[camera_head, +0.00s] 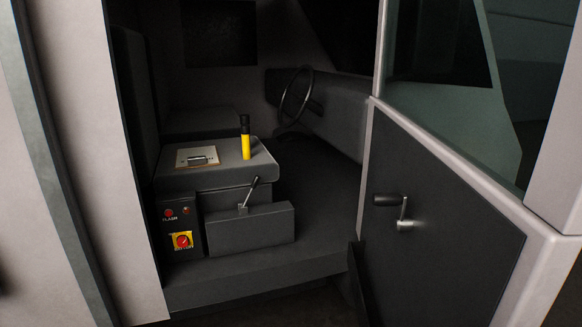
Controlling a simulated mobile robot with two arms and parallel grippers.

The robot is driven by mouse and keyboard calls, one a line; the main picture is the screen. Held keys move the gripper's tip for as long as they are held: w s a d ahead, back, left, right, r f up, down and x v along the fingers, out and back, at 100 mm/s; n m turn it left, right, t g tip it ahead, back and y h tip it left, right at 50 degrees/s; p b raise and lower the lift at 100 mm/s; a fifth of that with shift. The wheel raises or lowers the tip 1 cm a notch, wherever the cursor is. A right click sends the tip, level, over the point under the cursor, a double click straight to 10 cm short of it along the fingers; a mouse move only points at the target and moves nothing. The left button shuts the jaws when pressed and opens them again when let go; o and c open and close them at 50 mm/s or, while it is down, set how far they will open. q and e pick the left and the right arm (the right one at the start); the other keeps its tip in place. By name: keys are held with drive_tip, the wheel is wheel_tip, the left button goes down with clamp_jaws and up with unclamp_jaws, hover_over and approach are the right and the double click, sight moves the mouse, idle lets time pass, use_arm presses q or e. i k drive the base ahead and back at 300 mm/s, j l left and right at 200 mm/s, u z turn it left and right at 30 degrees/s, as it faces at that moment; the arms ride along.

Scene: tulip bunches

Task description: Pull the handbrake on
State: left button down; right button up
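A short metal lever with a dark grip (253,190) rises from a low dark box (266,229) beside the seat in the cab, tilted to the right. This looks like the handbrake. A yellow upright piece with a black top (246,147) stands on the dark seat-like block (219,172) behind it; I cannot tell whether it is another lever. Nothing touches the lever or the yellow piece. Neither of my grippers is in view.
The cab door (439,220) with a handle (404,214) stands open at the right. A pale door pillar (95,160) borders the left. A red-and-yellow switch (182,241) sits left of the lever box. A steering wheel (296,95) is farther back. The doorway between is clear.

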sight(256, 181)
drive_tip(key=i+j+z, duration=0.45)
drive_tip(key=i+j, duration=0.35)
drive_tip(key=i+j+z, duration=0.25)
drive_tip(key=i+j, duration=0.15)
drive_tip(key=i+j+z, duration=0.2)
drive_tip(key=j, duration=0.5)
drive_tip(key=i+l, duration=0.05)
drive_tip(key=i, duration=0.05)
